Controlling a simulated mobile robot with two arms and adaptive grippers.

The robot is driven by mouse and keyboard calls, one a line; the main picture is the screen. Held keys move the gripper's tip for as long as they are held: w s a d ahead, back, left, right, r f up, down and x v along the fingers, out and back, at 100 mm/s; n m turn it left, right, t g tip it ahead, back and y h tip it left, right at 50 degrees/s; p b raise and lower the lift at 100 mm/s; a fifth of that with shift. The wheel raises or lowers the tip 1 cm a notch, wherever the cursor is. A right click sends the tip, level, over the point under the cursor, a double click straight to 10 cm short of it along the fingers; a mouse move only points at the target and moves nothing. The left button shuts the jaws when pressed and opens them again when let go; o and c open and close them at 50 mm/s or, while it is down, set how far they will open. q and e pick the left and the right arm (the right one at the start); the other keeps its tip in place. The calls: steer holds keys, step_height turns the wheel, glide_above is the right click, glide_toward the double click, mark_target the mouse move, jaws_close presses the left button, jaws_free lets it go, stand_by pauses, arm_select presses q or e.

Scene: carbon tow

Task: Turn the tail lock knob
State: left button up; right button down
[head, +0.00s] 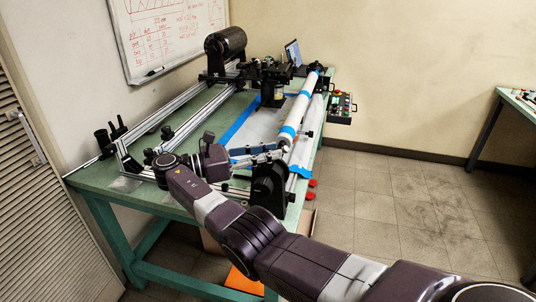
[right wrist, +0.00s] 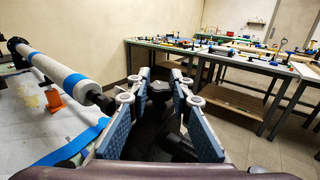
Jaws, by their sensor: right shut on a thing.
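My right gripper (head: 270,150) reaches across the near end of the green bench, its blue-padded fingers pointing right toward the tailstock. The tailstock (head: 268,188) is a black housing at the near end of the white tube (head: 299,105). In the right wrist view my right gripper (right wrist: 160,88) has its two fingers around a dark knob (right wrist: 159,92), which I take to be the tail lock knob. The fingers are shut on it, and its lower part is lost in shadow. In the head view the knob is hidden by the fingers. My left gripper is out of view.
The tube, with blue bands, runs along the bench (head: 97,176) on rails. A control box (head: 341,107) with buttons hangs at the right edge. Other tables (right wrist: 240,58) stand farther off. The floor on the right is clear.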

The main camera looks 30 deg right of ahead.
steer(key=shift+r, duration=0.15)
steer(key=c, duration=1.7)
jaws_free()
steer(key=shift+d, duration=0.1)
step_height(320, 180, up, 10)
steer(key=shift+f, duration=0.1)
